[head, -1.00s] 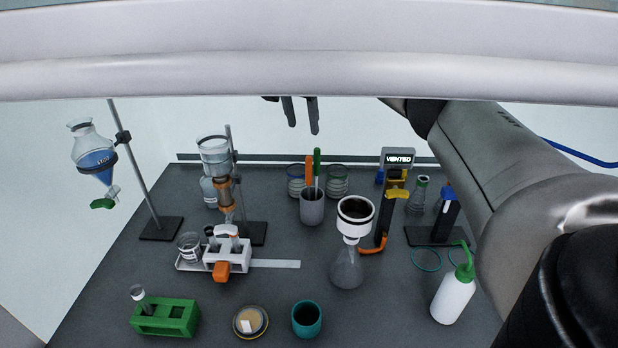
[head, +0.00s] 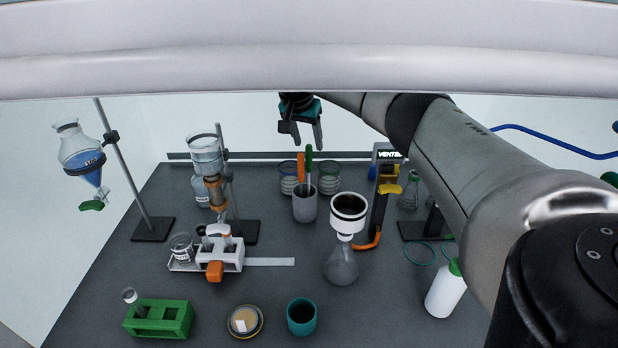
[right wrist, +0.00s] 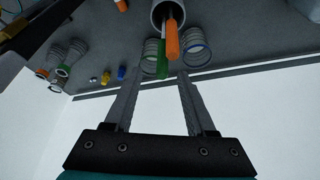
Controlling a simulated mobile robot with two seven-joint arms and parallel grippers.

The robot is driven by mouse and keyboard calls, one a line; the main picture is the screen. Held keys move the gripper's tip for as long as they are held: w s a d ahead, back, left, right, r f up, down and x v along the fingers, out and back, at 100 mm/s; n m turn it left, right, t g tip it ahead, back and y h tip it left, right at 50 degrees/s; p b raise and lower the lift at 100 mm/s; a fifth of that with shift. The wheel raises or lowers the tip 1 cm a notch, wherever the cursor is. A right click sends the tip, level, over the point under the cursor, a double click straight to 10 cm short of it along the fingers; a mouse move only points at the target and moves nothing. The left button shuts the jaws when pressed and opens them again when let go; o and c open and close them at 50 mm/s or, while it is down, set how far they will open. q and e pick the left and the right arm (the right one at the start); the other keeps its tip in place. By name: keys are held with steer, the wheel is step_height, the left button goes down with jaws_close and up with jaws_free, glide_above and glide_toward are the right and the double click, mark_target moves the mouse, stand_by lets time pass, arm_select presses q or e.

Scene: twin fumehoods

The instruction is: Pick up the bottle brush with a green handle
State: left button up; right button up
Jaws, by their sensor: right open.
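The bottle brush with a green handle (head: 308,162) stands in a grey cup (head: 304,207) at the back middle of the bench, beside an orange-handled tool (head: 300,169). My right gripper (head: 304,140) is open and empty, just above and behind the handle tops. In the right wrist view the green handle (right wrist: 162,60) points toward the gap between the open fingers (right wrist: 155,80), and the orange handle (right wrist: 172,42) lies to its right. The fingers do not appear to touch either handle. The lower part of the brush is hidden in the cup. My left gripper is out of view.
Coiled glass vessels (head: 328,177) stand behind the cup. A flask with a funnel (head: 342,262) stands in front right, and a clamp stand with glassware (head: 207,157) to the left. A white hood sash (head: 300,70) crosses above.

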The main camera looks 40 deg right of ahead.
mark_target(308, 146)
steer(key=shift+x, duration=2.25)
steer(key=shift+w, duration=0.15)
jaws_close()
